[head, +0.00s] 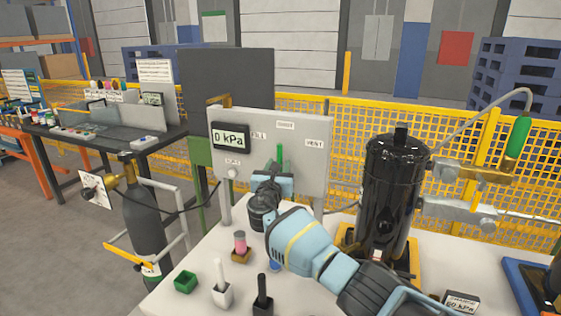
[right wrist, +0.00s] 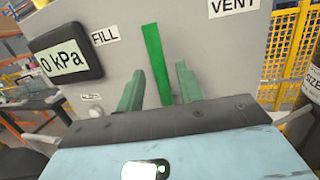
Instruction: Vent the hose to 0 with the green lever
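The green lever (head: 280,155) stands about upright on the grey panel (head: 305,160), between the FILL label (head: 259,134) and the VENT label (head: 314,143). The display (head: 230,135) at the panel's left reads 0 kPa. My right gripper (head: 276,172) is in front of the panel at the lever's lower part. In the right wrist view the green lever (right wrist: 157,60) rises between the two greenish fingers (right wrist: 158,88), with gaps on both sides. The gripper looks open. The lever's base is hidden behind the gripper body. My left gripper is not in view.
A black cylindrical tank (head: 392,190) stands right of the panel, close to my right arm. Small holders (head: 222,294) and a green box (head: 185,282) stand on the white table at the front. A dark gas bottle (head: 142,215) stands left of the table.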

